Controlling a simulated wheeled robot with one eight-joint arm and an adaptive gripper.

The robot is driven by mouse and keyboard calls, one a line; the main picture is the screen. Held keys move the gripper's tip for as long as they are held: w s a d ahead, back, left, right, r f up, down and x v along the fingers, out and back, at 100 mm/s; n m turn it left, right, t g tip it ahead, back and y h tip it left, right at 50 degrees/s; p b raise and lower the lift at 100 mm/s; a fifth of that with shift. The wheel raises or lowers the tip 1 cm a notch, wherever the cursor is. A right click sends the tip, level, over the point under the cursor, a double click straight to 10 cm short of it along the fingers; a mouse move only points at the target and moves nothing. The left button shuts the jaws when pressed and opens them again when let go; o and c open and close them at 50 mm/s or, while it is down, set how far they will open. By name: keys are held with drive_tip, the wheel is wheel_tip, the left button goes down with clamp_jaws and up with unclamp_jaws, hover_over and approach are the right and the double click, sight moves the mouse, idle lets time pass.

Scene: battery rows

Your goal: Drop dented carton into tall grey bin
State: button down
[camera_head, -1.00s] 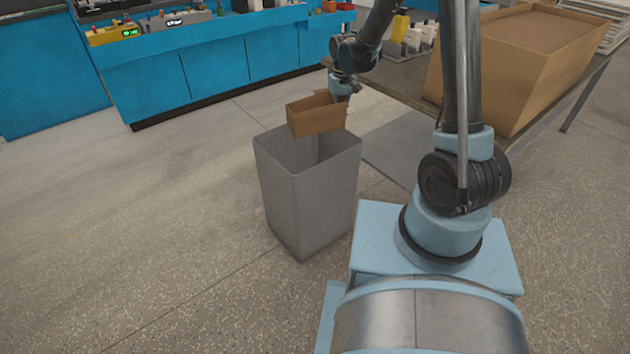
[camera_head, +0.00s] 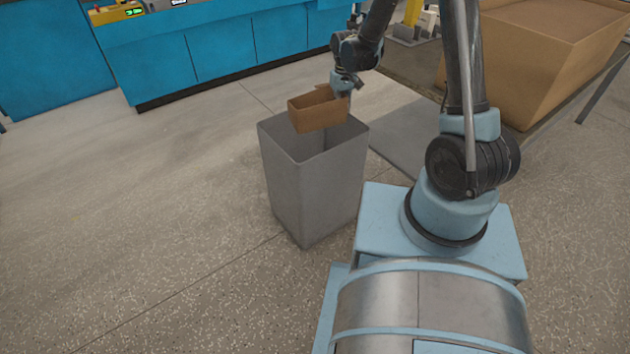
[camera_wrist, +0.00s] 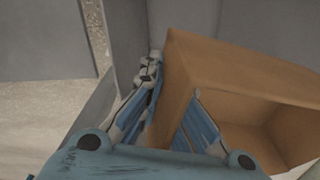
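The dented carton (camera_head: 318,113) is a brown, open box, tilted, over the mouth of the tall grey bin (camera_head: 308,195). Its lower edge overlaps the bin's far rim in the head view. My gripper (camera_head: 344,90) holds it at its right end. In the wrist view, the carton (camera_wrist: 240,75) fills the right side, its open side facing me. The fingers of my gripper (camera_wrist: 172,85) straddle one carton wall, one finger outside and one inside. Grey bin walls (camera_wrist: 190,18) show behind it. The dent cannot be made out.
A large brown crate (camera_head: 530,65) stands on a table at the right. A blue counter (camera_head: 230,55) runs along the back. A grey mat (camera_head: 405,135) lies right of the bin. The floor left of the bin is clear.

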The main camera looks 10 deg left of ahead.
drive_tip(key=shift+f, duration=0.1)
drive_tip(key=c, duration=1.7)
unclamp_jaws()
wheel_tip(320, 180, up, 12)
drive_tip(key=shift+f, duration=0.1)
